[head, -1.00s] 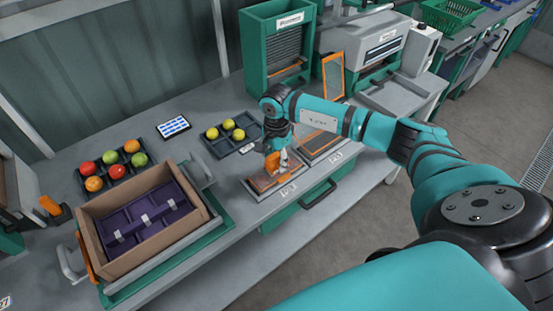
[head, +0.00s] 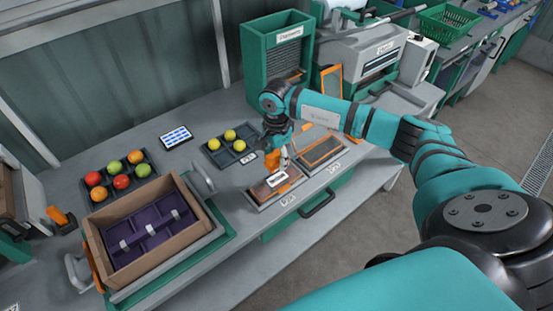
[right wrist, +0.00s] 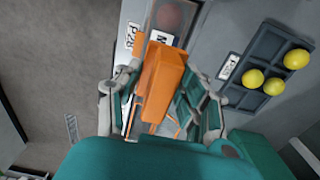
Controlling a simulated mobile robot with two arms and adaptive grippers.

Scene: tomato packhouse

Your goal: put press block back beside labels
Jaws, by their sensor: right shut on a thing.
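The orange press block (right wrist: 163,80) is held between the fingers of my right gripper (right wrist: 160,104) in the right wrist view. In the head view, my right gripper (head: 279,157) is shut on the block (head: 272,160) above the far side of the left framed tray (head: 262,199). A white printed label (head: 277,179) lies in that tray just in front of the block. The label also shows partly in the wrist view (right wrist: 161,37). A gap between block and tray is hard to judge. My left gripper is not in view.
A second framed tray (head: 337,156) lies to the right. A dark tray (head: 249,155) with yellow tomatoes is behind. A cardboard box (head: 199,226) with purple inserts and a tray of mixed tomatoes (head: 82,184) stand left.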

